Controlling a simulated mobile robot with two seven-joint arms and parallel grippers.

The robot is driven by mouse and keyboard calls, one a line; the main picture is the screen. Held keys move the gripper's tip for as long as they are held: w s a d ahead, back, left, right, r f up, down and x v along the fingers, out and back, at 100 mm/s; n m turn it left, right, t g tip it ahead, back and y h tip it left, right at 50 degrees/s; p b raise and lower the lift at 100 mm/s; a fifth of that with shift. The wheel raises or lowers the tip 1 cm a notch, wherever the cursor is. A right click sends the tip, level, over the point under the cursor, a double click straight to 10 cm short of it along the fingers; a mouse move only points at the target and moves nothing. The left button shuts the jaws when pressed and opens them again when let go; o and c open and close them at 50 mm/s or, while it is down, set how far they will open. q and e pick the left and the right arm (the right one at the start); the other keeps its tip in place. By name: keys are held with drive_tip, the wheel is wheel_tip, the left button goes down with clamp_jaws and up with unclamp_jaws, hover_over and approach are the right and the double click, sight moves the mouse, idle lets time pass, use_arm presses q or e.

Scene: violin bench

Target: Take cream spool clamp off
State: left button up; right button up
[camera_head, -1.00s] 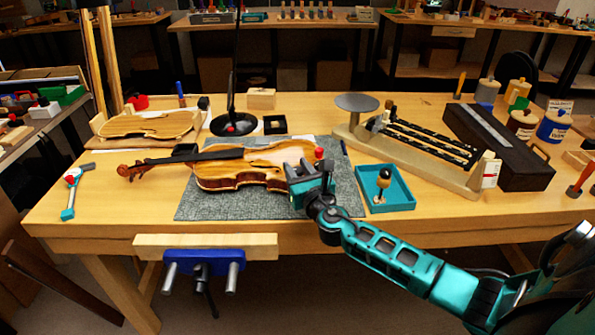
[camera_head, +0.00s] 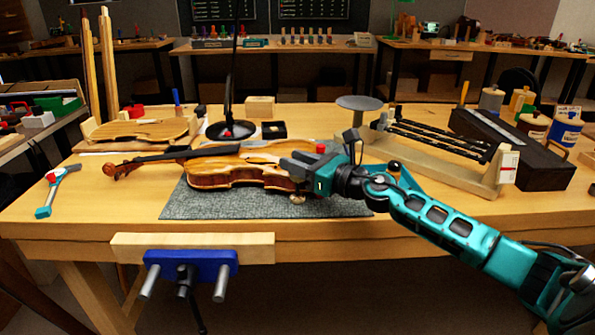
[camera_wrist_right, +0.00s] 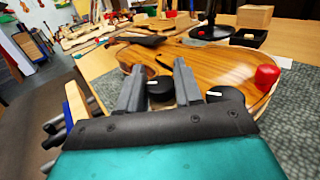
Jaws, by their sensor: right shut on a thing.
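The violin (camera_head: 225,172) lies on its back on a grey mat (camera_head: 215,207), its neck to the left. My right gripper (camera_head: 291,166) is at the right end of its body, reaching in level from the right. In the right wrist view its fingers are shut on the black knob of a spool clamp (camera_wrist_right: 160,89) at the violin's edge. A cream piece (camera_head: 297,199) shows under that edge, below the gripper. A second black knob (camera_wrist_right: 225,95) and a red clamp (camera_wrist_right: 267,76) sit beside it. The left gripper is out of view.
A teal tray lies mostly hidden behind my right arm; a black ball top (camera_head: 394,165) shows there. A wooden rack with dark bars (camera_head: 445,173) stands to the right. A blue vise (camera_head: 190,265) is on the bench front. A small hammer-like tool (camera_head: 54,190) lies at left.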

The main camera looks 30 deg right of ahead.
idle(0.4)
drive_tip(key=o, duration=0.9)
drive_tip(key=shift+o, duration=0.3)
